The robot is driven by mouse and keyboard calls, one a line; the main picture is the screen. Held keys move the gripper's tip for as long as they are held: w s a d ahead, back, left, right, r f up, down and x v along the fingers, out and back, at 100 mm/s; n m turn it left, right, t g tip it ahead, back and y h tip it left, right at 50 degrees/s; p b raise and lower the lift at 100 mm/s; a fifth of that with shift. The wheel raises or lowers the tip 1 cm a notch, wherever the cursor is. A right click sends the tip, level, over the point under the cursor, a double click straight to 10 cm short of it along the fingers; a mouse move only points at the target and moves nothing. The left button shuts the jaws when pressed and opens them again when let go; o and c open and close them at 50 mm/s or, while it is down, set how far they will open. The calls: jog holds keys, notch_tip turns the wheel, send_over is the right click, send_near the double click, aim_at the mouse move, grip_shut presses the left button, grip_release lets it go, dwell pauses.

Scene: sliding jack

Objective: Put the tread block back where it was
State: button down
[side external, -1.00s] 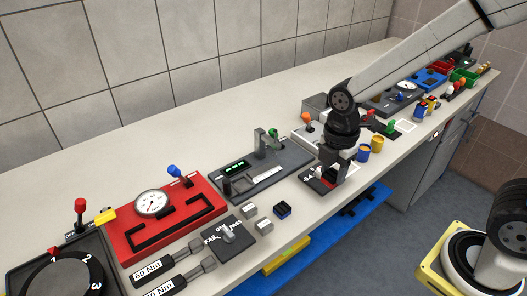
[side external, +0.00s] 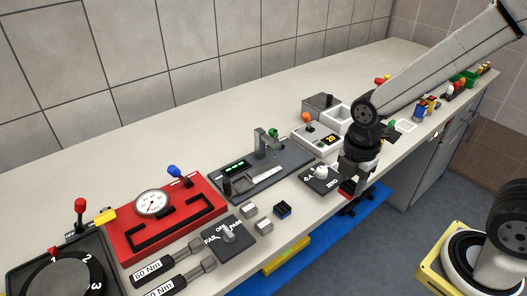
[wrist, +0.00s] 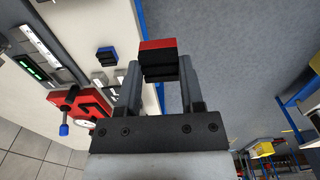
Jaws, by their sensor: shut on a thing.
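A small red and black block, apparently the tread block (wrist: 159,60), is held between the two fingers of my gripper (wrist: 158,75) in the wrist view. In the side view my gripper (side external: 349,183) is at the front edge of the bench, just right of the black ZERO plate (side external: 311,183). The red of the held block (side external: 346,188) shows under the fingers there. A similar blue and black block (side external: 283,209) lies on the bench to the left; it also shows in the wrist view (wrist: 106,54).
Two grey metal blocks (side external: 251,211) lie near the blue and black block. A dark gauge fixture (side external: 260,176) and a red dial panel (side external: 172,216) stand behind. Below the bench edge is a blue shelf (side external: 340,225). Bare bench lies along the wall.

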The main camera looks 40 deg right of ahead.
aim_at(302, 200)
jog(key=w+f, duration=0.2)
jog(key=w, duration=0.1)
jog(key=w+f, duration=0.3)
jog(key=w, duration=0.1)
jog(key=w+f, duration=0.2)
jog(key=w, duration=0.1)
jog(key=shift+w+a+f, duration=0.3)
jog(key=shift+w+a, duration=0.05)
jog(key=shift+w+f, duration=0.5)
jog(key=shift+f, duration=0.1)
jog(key=shift+w+f, duration=0.25)
jog(key=shift+f, duration=1.5)
jog(key=shift+f, duration=0.15)
jog(key=shift+c, duration=1.1)
grip_release()
